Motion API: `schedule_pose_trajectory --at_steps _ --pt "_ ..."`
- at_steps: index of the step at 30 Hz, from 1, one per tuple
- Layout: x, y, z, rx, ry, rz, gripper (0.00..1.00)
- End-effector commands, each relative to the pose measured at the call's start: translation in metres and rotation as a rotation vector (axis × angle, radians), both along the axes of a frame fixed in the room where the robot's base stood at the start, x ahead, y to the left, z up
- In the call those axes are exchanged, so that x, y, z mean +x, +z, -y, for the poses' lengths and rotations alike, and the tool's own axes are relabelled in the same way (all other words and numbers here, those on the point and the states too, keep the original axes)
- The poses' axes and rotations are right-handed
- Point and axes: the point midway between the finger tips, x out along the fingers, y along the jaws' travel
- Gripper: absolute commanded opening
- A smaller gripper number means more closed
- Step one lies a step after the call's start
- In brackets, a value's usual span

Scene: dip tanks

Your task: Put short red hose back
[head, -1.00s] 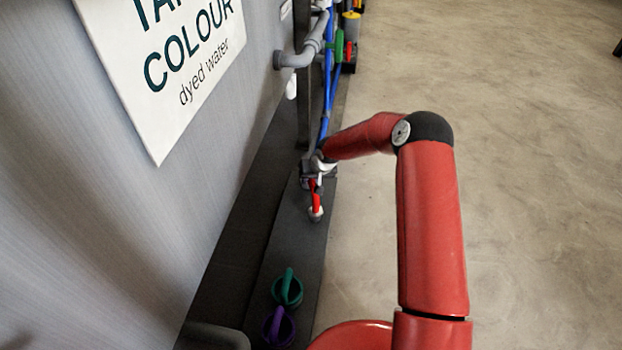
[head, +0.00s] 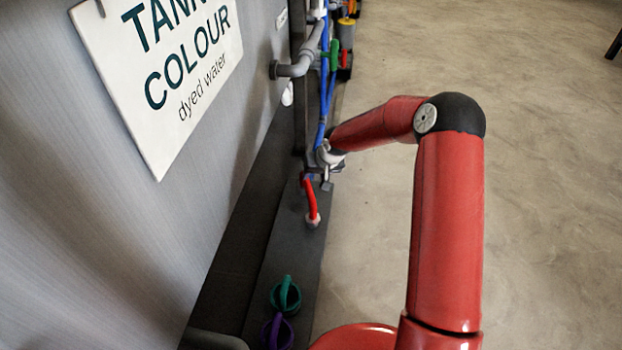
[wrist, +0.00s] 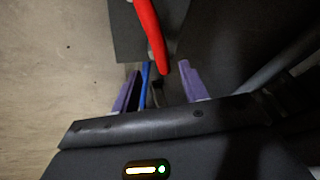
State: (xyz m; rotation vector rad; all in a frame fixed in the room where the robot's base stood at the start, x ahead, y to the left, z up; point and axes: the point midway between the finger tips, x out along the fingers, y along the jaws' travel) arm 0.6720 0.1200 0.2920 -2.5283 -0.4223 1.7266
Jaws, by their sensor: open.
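The short red hose (head: 311,200) stands near the dark plinth by the tank wall in the head view, with a pale fitting (head: 313,220) at its lower end. My gripper (head: 318,180) is beside the hose's upper end. In the wrist view, the red hose (wrist: 147,28) runs down from the top edge, and its near end lies close to the gap between the purple fingers of my gripper (wrist: 158,70). The fingers are apart, and nothing is clearly clamped. I cannot tell whether the hose end touches a finger.
Blue hoses (head: 323,110) and a grey elbow pipe (head: 297,67) are beyond my gripper. Teal (head: 286,296) and purple (head: 278,332) round items sit on the dark plinth (head: 297,250). The tank wall with its sign (head: 165,80) is left; open floor is right.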

Motion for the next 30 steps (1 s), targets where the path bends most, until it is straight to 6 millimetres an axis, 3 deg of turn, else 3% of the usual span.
schedule_pose_trajectory --at_steps 3,11,14,20,26,30 --pt "-0.005 0.016 0.005 0.001 -0.001 0.001 0.44" --pt "-0.01 0.025 0.007 -0.001 0.001 0.0 0.44" --pt "-0.014 0.038 0.01 -0.024 0.005 0.006 0.44" --pt "-0.05 0.106 0.033 -0.154 0.011 0.026 0.44" --pt "-0.114 0.186 0.065 -0.277 -0.024 0.044 0.44" --pt "-0.167 0.232 0.084 -0.324 -0.069 0.058 0.44"
